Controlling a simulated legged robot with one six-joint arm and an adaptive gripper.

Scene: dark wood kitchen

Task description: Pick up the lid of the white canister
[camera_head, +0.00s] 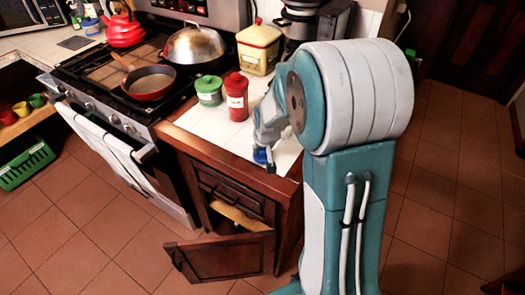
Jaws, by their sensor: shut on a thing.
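My gripper (263,157) is low over the white-tiled counter, right of the red canister and near the counter's front edge. It is small in the view and partly covered by my own arm. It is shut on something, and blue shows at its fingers. I cannot tell whether the blue is the held thing or part of the gripper. I cannot make out a white canister or its lid; my arm hides part of the counter.
A red canister (236,98) and a green canister (209,91) stand left of my gripper. The stove holds a pan (149,83) and a domed lid (194,49). A cabinet door (225,256) hangs open below.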

